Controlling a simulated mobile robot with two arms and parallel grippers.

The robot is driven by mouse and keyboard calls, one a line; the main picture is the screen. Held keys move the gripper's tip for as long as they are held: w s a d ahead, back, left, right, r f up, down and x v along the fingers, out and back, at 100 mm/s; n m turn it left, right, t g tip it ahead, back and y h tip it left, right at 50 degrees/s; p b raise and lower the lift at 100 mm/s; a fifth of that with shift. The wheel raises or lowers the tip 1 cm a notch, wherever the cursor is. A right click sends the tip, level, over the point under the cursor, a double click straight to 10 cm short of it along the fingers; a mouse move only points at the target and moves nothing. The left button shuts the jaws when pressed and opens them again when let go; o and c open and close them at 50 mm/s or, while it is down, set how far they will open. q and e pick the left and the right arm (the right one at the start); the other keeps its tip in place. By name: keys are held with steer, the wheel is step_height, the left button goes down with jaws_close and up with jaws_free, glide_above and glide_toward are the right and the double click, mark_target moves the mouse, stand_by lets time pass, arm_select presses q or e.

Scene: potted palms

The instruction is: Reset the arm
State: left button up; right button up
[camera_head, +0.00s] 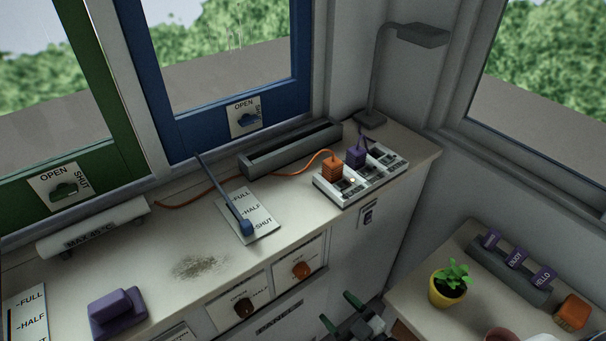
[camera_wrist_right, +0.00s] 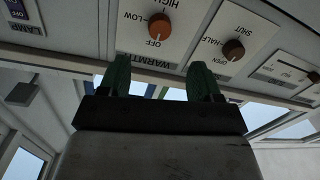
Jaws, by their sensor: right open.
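My right gripper (camera_head: 365,311) shows at the bottom of the head view, in front of the counter's front panel and low beside the right-hand table. In the right wrist view its two green fingers (camera_wrist_right: 161,82) are apart with nothing between them. An orange knob (camera_wrist_right: 159,27) and a brown knob (camera_wrist_right: 233,50) on the panel lie just beyond the fingers, not touched as far as I can see. My left gripper is not in view.
The counter holds a blue lever (camera_head: 246,226), a power strip (camera_head: 361,177) with orange and purple plugs, a lamp (camera_head: 376,75) and a purple block (camera_head: 117,313).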

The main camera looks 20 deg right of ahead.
steer(key=s+d+f+m+g+h, duration=0.25)
steer(key=s+f+g, duration=0.2)
steer(key=f, duration=0.85)
steer(key=s+d+f+m+g+h, duration=0.1)
steer(key=s+d+f+g+h, duration=0.4)
steer(key=f, duration=0.8)
steer(key=s+a+f+g, duration=0.1)
steer(key=s+f+g, duration=0.2)
steer(key=s, duration=0.6)
steer(key=s+f+m+g, duration=0.1)
steer(key=s+f+g, duration=0.2)
steer(key=s+f, duration=0.4)
steer(key=s, duration=0.2)
steer(key=shift+s+a, duration=0.4)
steer(key=shift+y, duration=0.25)
